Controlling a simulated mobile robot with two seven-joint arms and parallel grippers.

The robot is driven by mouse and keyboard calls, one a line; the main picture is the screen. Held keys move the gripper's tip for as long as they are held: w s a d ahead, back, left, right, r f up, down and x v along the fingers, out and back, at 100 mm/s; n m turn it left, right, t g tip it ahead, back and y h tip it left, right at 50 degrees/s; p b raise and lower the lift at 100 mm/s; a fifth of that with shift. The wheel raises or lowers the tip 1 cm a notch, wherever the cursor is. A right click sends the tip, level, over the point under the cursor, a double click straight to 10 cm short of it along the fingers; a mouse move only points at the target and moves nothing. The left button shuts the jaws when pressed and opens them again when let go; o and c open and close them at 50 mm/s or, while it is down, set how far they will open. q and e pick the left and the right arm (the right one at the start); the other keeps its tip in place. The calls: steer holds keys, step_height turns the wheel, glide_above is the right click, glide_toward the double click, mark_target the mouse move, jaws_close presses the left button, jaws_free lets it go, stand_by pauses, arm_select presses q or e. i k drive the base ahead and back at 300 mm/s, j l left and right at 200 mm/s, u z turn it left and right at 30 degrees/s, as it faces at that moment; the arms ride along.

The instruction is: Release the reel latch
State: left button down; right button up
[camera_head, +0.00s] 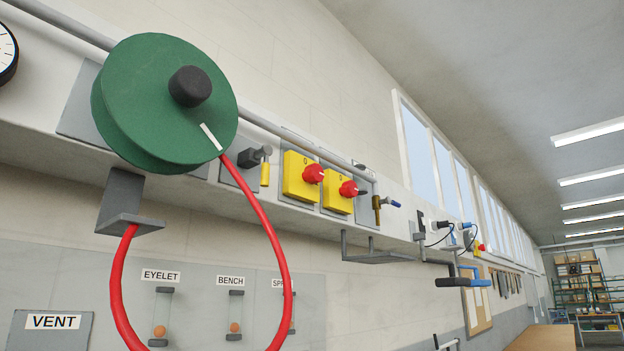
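A green hose reel (150,115) with a black hub knob (190,86) is mounted on the wall rail at upper left. A white mark (211,137) lies on its face near the lower right rim. A red hose (276,240) hangs from the reel in a large loop, and its other end meets a grey bracket (125,200) below the reel. Just right of the reel, a dark block with a yellow-tipped lever (265,172) sits on a grey plate; the lever hangs down. I cannot tell whether this is the reel latch. Neither of my grippers is in view.
Two yellow switch boxes (297,177) with red knobs follow to the right, then a brass valve (378,205) with a blue handle. A grey bracket shelf (375,257) and crank handles (463,282) project below. Labelled gauges (161,305) line the lower wall.

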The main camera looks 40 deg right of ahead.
mark_target(266, 150)
steer(key=z, duration=0.9)
